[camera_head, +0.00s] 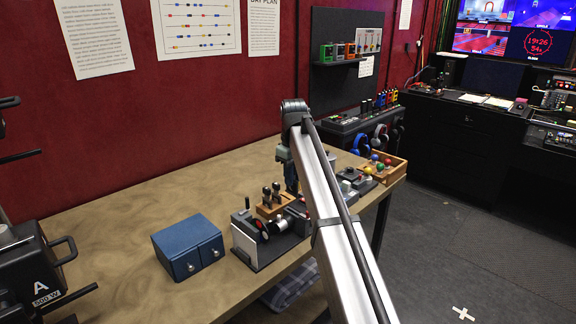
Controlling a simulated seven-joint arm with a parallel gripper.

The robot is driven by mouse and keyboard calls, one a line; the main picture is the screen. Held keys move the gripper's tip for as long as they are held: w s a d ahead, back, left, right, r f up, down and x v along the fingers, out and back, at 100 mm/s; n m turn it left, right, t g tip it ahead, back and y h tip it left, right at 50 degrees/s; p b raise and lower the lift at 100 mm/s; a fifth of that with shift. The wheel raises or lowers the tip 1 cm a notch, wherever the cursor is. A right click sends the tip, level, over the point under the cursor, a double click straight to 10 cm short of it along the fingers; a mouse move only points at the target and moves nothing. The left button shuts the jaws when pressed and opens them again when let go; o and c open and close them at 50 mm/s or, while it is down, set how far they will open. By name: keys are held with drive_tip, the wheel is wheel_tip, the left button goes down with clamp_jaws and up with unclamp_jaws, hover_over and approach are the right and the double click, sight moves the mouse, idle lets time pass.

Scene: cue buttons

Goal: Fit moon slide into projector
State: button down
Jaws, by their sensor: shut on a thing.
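My gripper (291,188) points down over the wooden table, just behind a grey-and-white device on a dark base. It is small and partly hidden by my arm. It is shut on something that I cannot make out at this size. The grey-and-white device (243,243), with a short cylinder and a red-and-black part, looks like the projector. I cannot see its slot clearly. A small wooden rack (266,211) with dark knobbed pieces stands behind it, left of my gripper. No moon mark can be read on anything.
A blue two-drawer box (187,247) stands left of the device. Right of my arm are grey button units (352,181) and a wooden tray (394,168) with coloured balls. A black lamp (38,270) stands at the left edge. The left table top (130,225) is clear.

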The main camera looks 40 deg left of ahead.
sight(293, 189)
drive_tip(key=shift+s+d+f, duration=0.15)
drive_tip(key=shift+d+f, duration=0.05)
drive_tip(key=shift+f, duration=0.5)
drive_tip(key=shift+s+d+f, duration=0.1)
drive_tip(key=shift+d+f, duration=0.05)
drive_tip(key=shift+f, duration=0.5)
drive_tip(key=shift+s+d+f, duration=0.15)
drive_tip(key=shift+d+f, duration=0.05)
drive_tip(key=shift+f, duration=0.5)
drive_tip(key=shift+f, duration=2.75)
idle(2.3)
drive_tip(key=c, duration=0.8)
unclamp_jaws()
